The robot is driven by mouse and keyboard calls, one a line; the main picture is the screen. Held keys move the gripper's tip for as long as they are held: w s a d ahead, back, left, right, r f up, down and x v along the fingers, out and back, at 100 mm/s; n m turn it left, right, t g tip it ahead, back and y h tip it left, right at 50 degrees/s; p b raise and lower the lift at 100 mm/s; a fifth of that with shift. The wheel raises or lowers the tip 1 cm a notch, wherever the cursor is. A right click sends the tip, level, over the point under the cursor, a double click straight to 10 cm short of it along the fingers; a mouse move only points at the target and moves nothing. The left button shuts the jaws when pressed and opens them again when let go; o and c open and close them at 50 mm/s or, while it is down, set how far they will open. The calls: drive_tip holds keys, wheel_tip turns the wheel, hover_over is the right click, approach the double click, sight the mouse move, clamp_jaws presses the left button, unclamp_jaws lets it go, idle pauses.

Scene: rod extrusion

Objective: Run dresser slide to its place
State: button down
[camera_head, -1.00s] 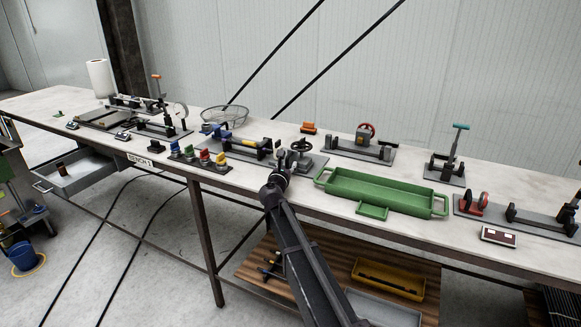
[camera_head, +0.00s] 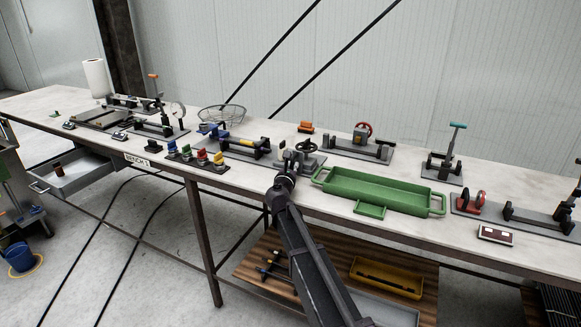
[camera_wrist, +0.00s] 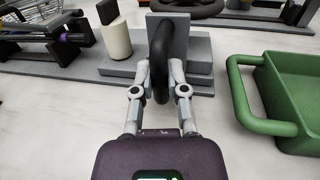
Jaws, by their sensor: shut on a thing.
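The dresser slide appears to be the grey stepped fixture (camera_head: 313,160) near the bench's front edge, left of the green tray. In the wrist view its grey block (camera_wrist: 200,60) stands upright on a flat base, with a black ring-like handle (camera_wrist: 160,50) on its near face. My gripper (camera_wrist: 160,88) is shut on this black handle, one finger on each side of it. In the head view my gripper (camera_head: 287,172) is at the fixture's front, and my wrist hides part of it. A cream cylinder (camera_wrist: 116,39) stands left of the block.
The green tray (camera_head: 322,182) is close on the right, its handle (camera_wrist: 238,92) near my gripper. A fixture with blue and yellow parts (camera_head: 234,147) and several coloured knobs (camera_head: 203,156) are on the left. Bare bench top lies in front of the fixture.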

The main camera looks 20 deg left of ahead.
drive_tip(key=shift+d, duration=0.3)
drive_tip(key=c, duration=0.6)
unclamp_jaws()
drive_tip(key=shift+c, duration=0.2)
drive_tip(key=s+d, duration=0.1)
drive_tip(key=s, duration=1.1)
drive_tip(key=shift+d, duration=0.15)
